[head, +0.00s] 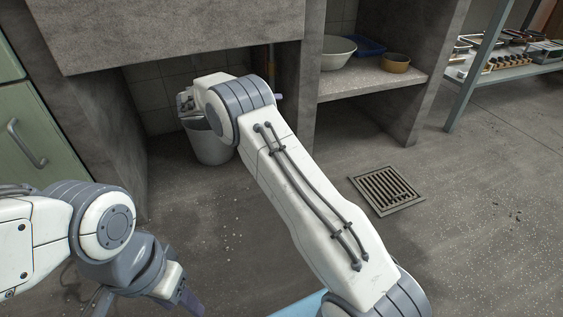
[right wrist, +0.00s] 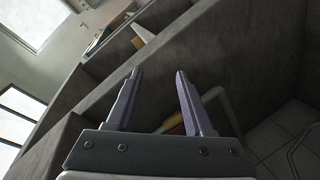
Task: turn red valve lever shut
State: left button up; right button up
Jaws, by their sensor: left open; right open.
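No red lever can be made out clearly. In the right wrist view a small yellow and reddish part (right wrist: 174,122) shows low between my fingers, beside a pale bent pipe (right wrist: 214,94); I cannot tell whether it is the valve. My right gripper (right wrist: 158,72) is open, with nothing between its fingertips. In the head view my right arm reaches under the bench and hides most of that gripper. A thin yellowish pipe (head: 269,58) runs upright just behind the arm. My left gripper (head: 188,300) is open and low at the bottom left, away from the bench.
The concrete bench (head: 180,28) overhangs the recess. A grey bin (head: 208,146) stands inside, close to my right arm. A shelf on the right holds a white bowl (head: 337,50), a blue tray (head: 369,46) and a tan bowl (head: 396,62). A floor drain (head: 387,188) lies in open floor.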

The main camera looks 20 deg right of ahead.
jog(key=s+a+f+n+y, duration=0.2)
jog(key=s+f+n+y, duration=0.1)
jog(key=s, duration=0.5)
jog(key=s+a+f+n+g+y, duration=0.1)
jog(key=s+a+f+n+y, duration=0.1)
jog(key=s+f+y, duration=0.3)
jog(key=shift+s+n+y, duration=0.6)
jog(key=shift+s+y, duration=0.3)
jog(key=shift+s, duration=0.7)
jog(key=shift+a+r, duration=0.1)
